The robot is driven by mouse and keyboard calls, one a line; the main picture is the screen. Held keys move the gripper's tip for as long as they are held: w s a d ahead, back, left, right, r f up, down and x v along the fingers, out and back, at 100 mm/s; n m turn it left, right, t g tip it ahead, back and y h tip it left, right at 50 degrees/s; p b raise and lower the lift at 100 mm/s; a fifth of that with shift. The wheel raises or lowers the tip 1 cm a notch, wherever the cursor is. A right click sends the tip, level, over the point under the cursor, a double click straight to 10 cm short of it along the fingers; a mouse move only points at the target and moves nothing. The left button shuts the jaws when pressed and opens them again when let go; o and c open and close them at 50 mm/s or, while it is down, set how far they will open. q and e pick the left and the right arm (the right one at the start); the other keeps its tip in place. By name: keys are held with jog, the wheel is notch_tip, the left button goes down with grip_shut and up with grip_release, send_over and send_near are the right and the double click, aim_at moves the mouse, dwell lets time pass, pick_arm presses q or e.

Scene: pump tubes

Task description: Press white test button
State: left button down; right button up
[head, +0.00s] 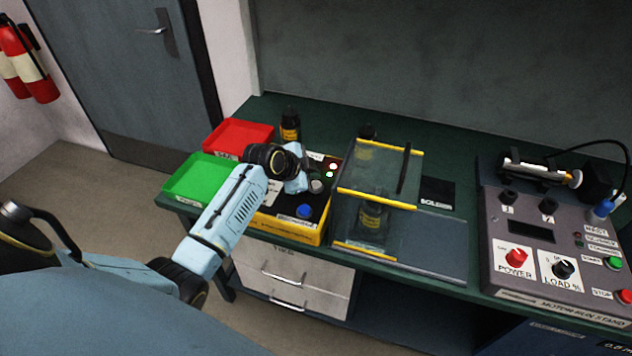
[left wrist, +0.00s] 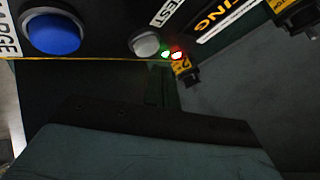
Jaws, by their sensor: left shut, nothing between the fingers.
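The white test button (head: 316,186) is a small grey-white round button on the dark top of a yellow-edged box (head: 310,236). In the left wrist view the button (left wrist: 145,44) lies beside a label reading TEST (left wrist: 175,12). My left gripper (head: 297,181) is shut and empty, over the box just left of the button in the head view. In the left wrist view its dark fingertips (left wrist: 162,75) are close to the button; I cannot tell whether they touch it. My right gripper is not in view.
A larger blue button (head: 304,211) is on the same box, with lit red and green lamps (head: 332,168) behind. Red (head: 240,137) and green (head: 200,179) trays stand left. A clear yellow-edged cover (head: 375,176) stands right. A motor stand (head: 545,245) is farther right.

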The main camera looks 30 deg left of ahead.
pick_arm(q)
jog(key=shift+r+p, duration=2.1)
jog(key=shift+r, duration=0.25)
jog(key=shift+f, duration=0.1)
